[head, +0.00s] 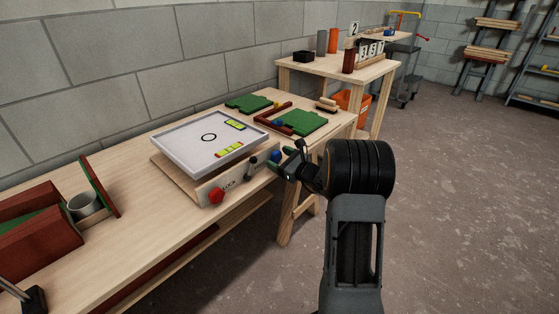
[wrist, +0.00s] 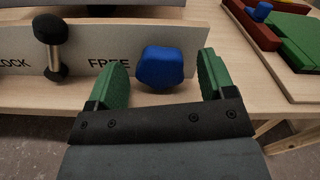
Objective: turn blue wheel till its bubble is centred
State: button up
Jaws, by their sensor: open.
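The blue wheel (wrist: 162,67) sits on the front face of the wooden base, right of the word FREE, and also shows in the head view (head: 275,156). My gripper (wrist: 158,78) is open, with its green fingers on either side of the blue wheel and a gap on both sides. In the head view my gripper (head: 284,160) is at the right end of the base. The tilting white board (head: 180,140) on top carries two yellow-green bubble vials, one near the front (head: 229,150) and one at the back right (head: 235,125). The bubbles are too small to place.
A red wheel (head: 216,196) is on the base's front left. A black-knobbed lever (wrist: 53,50) stands between LOCK and FREE. Green pieces and a red frame (head: 268,120) lie behind on the bench. A red box and a grey cup (head: 83,205) are at the left.

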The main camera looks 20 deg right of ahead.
jog(key=shift+w, duration=0.1)
jog(key=c, duration=0.9)
jog(key=m+p, duration=0.2)
jog(key=p, duration=0.1)
jog(key=shift+r+m, duration=0.15)
jog(key=shift+m, duration=0.25)
jog(key=shift+m+p, duration=1.25)
jog(key=shift+m, duration=0.25)
jog(key=shift+f, duration=0.2)
jog(key=o, duration=0.9)
